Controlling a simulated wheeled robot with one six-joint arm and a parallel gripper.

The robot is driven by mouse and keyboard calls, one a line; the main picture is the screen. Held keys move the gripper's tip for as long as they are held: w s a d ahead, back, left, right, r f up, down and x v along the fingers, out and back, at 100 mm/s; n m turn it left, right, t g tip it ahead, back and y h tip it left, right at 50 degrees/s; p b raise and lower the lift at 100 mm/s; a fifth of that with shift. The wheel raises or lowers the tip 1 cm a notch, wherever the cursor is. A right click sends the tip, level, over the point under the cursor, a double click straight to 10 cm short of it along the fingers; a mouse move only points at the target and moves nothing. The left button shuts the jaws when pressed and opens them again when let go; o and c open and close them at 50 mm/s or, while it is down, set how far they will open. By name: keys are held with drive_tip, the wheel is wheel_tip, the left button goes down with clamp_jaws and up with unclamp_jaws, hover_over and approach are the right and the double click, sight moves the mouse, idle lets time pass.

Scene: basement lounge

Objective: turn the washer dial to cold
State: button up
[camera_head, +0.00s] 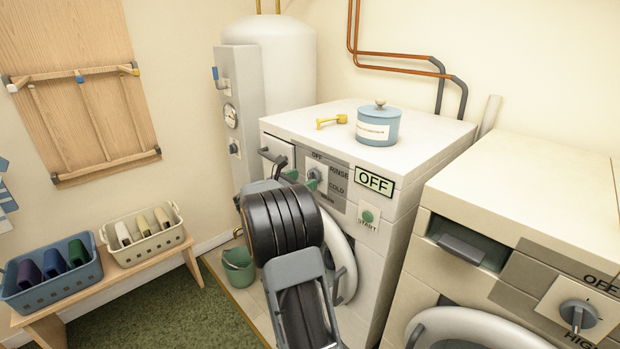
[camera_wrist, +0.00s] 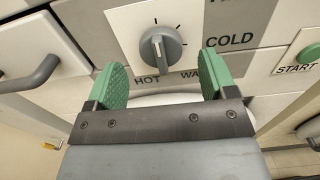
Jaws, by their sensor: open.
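The washer (camera_head: 395,165) stands in the middle of the head view, its panel facing me. Its grey round dial (camera_head: 316,174) sits on a white plate; the wrist view shows the dial (camera_wrist: 160,45) with an upright raised ridge. I cannot tell which end of the ridge points. HOT, a partly covered WA… label and COLD (camera_wrist: 229,40) show around the dial, COLD to its right. My gripper (camera_head: 302,179) is open in front of the panel. In the wrist view its green fingers (camera_wrist: 162,82) are spread left and right, just below the dial, with nothing between them.
A drawer handle (camera_wrist: 32,75) is left of the dial; a green START button (camera_head: 367,216) and a sign reading OFF (camera_head: 375,183) are right. A blue canister (camera_head: 378,125) and yellow scoop (camera_head: 332,121) sit on the washer. A second machine (camera_head: 535,205) stands at right.

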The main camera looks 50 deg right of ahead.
sight(309, 178)
drive_tip(key=shift+s+d, duration=0.15)
drive_tip(key=shift+d, duration=1.65)
drive_tip(key=shift+c, duration=0.4)
drive_tip(key=c, duration=0.8)
drive_tip(key=shift+f, duration=0.1)
